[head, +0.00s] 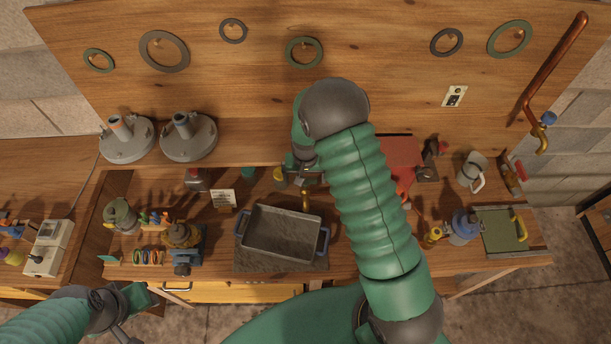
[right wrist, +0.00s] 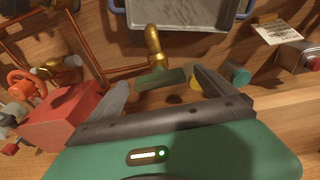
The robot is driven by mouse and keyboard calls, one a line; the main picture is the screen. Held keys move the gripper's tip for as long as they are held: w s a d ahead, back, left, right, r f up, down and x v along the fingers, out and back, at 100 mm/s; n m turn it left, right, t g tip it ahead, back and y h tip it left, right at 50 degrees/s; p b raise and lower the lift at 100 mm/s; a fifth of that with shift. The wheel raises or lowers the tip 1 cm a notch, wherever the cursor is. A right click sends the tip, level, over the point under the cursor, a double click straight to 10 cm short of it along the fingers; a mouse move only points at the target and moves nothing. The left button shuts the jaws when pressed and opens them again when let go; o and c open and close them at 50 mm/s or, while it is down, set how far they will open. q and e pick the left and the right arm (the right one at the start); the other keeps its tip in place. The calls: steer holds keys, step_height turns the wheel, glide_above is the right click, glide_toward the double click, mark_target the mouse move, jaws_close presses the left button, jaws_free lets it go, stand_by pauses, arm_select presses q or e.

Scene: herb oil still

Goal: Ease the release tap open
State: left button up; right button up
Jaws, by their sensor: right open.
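A brass tap (right wrist: 153,42) with a dark green bar-shaped handle (right wrist: 163,77) shows in the right wrist view, near the grey tray. I take it to be the release tap. In the head view its brass part (head: 306,201) shows just below my right gripper (head: 303,172), which my arm partly hides. In the right wrist view my right gripper (right wrist: 160,80) is open, one finger on each side of the green handle. I cannot tell whether either finger touches it. My left gripper (head: 138,308) is at the lower left, away from the tap; its jaw state is unclear.
A grey tray (head: 244,218) with blue handles stands in front of the tap. A red block (right wrist: 65,122) and copper pipes (right wrist: 70,28) lie close beside my right gripper. A yellow item (right wrist: 196,83) and a teal one (right wrist: 238,73) stand on its other side.

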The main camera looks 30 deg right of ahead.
steer(key=shift+c, duration=0.4)
steer(key=shift+a, duration=0.1)
steer(key=c, duration=0.5)
steer(key=shift+d, duration=0.3)
steer(key=c, duration=0.9)
steer(key=shift+f+n, duration=0.1)
steer(key=shift+n, duration=0.3)
steer(key=shift+n+b, duration=0.35)
steer(key=shift+n, duration=0.35)
steer(key=shift+a, duration=0.15)
steer(key=shift+n+y, duration=0.3)
steer(key=shift+n, duration=0.4)
steer(key=shift+r+n, duration=0.2)
steer(key=shift+n, duration=0.4)
